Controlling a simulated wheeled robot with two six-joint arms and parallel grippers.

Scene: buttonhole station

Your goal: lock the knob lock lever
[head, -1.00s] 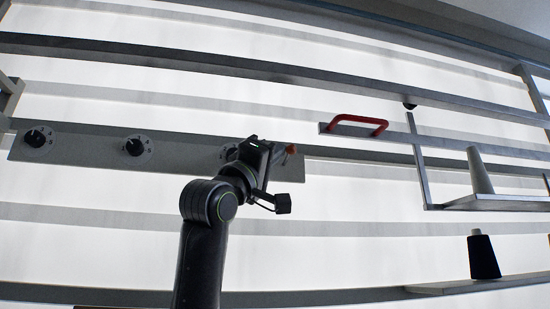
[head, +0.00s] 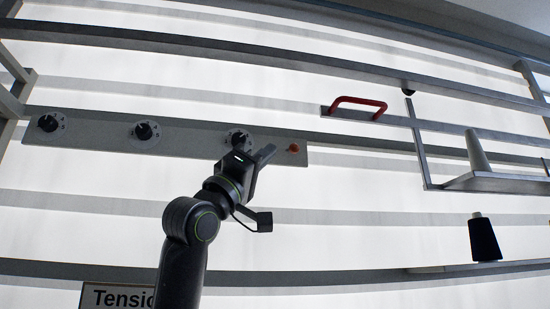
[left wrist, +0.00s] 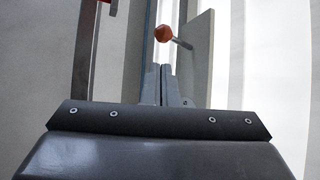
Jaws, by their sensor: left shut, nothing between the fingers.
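The lever with an orange ball tip (head: 293,148) stands at the right end of the grey dial panel (head: 190,134). In the left wrist view its orange tip (left wrist: 164,33) and thin grey rod show just beyond my fingers, the rod running down to the right toward a grey plate. My left gripper (head: 267,153) is shut and empty, to the left of the orange tip and slightly below it. In the left wrist view its closed fingertips (left wrist: 163,68) point toward the lever, with a visible gap to the tip. My right gripper is not in view.
Three black dials sit on the panel; the rightmost dial (head: 239,138) is just above my gripper. A red handle (head: 358,104) is up to the right. Thread cones, one grey (head: 477,152) and one black (head: 484,240), stand on shelves. A "Tension" sign (head: 115,297) is at the bottom.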

